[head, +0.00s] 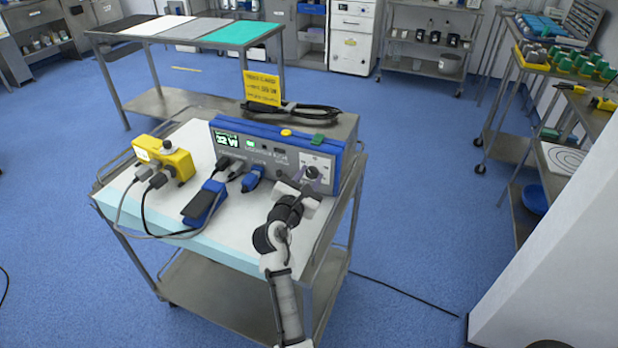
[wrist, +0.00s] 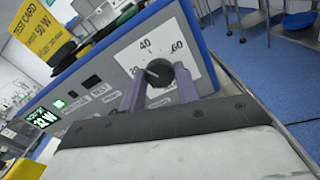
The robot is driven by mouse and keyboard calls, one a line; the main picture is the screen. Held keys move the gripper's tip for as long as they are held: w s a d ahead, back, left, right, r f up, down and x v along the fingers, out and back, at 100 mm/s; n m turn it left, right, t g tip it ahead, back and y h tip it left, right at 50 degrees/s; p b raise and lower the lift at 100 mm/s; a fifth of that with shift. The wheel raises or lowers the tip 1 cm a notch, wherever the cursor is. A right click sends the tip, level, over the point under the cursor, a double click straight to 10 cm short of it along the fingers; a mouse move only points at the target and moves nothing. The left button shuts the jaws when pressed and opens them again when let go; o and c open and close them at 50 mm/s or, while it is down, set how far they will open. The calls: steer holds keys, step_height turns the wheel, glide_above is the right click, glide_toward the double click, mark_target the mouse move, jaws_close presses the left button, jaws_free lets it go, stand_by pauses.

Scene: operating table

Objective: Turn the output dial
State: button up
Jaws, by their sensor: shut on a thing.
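The output dial (wrist: 159,73) is a dark round knob on the front of a blue and grey generator unit (head: 262,152). A white scale plate (wrist: 186,37) behind it shows 40 and 60, with a partly hidden number at left. A light mark on the knob points to the left side of the scale. My gripper (wrist: 160,88) is shut on the dial, one purple finger on each side. In the head view, my gripper (head: 311,177) is at the unit's right end and partly covers the dial. The green display (head: 227,139) shows a two-digit watt value, seemingly 32 W.
A yellow test card (head: 262,88) and coiled black cable (head: 296,109) are at the unit's top. A yellow box (head: 163,158) and blue pedal (head: 203,203) with cables sit on the cart's white top (head: 150,226).

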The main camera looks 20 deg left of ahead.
steer(key=shift+m, duration=0.3)
steer(key=m+b, duration=0.1)
steer(key=m, duration=0.5)
steer(key=shift+f, duration=0.1)
steer(key=m+b, duration=0.2)
steer(key=m, duration=0.3)
steer(key=shift+b, duration=0.3)
steer(key=shift+m, duration=0.4)
steer(key=o, duration=1)
steer(key=s, duration=0.4)
steer(key=s+b, duration=0.1)
steer(key=s, duration=0.4)
steer(key=s+b, duration=0.1)
steer(key=s, duration=0.4)
steer(key=shift+a, duration=0.25)
